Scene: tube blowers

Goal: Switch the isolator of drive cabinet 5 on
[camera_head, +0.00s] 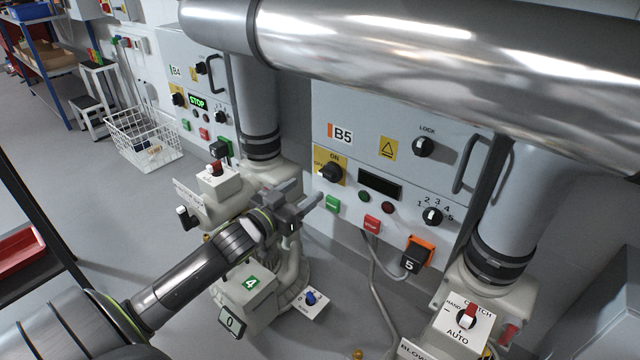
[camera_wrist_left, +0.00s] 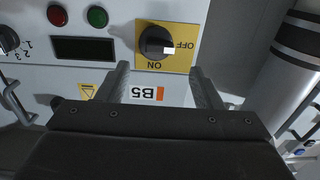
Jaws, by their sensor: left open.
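Drive cabinet B5 (camera_head: 340,134) has its isolator, a black rotary knob (camera_head: 330,172) on a yellow ON/OFF plate, at its upper left. The knob's white mark points toward OFF in the left wrist view (camera_wrist_left: 155,43), where the cabinet appears upside down. My left gripper (camera_head: 305,202) is open and empty, in front of the cabinet and below left of the knob in the head view. In the wrist view, the knob lies beyond the gap between the fingertips (camera_wrist_left: 160,82), apart from them. My right gripper is not in view.
A dark display (camera_head: 380,185), green button (camera_head: 333,204), red button (camera_head: 372,224) and numbered selector (camera_head: 432,216) share the panel. A large metal pipe (camera_head: 430,50) crosses above. Blower 4 (camera_head: 252,283) stands under my left arm. Cabinet B4 (camera_head: 175,72) is further left.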

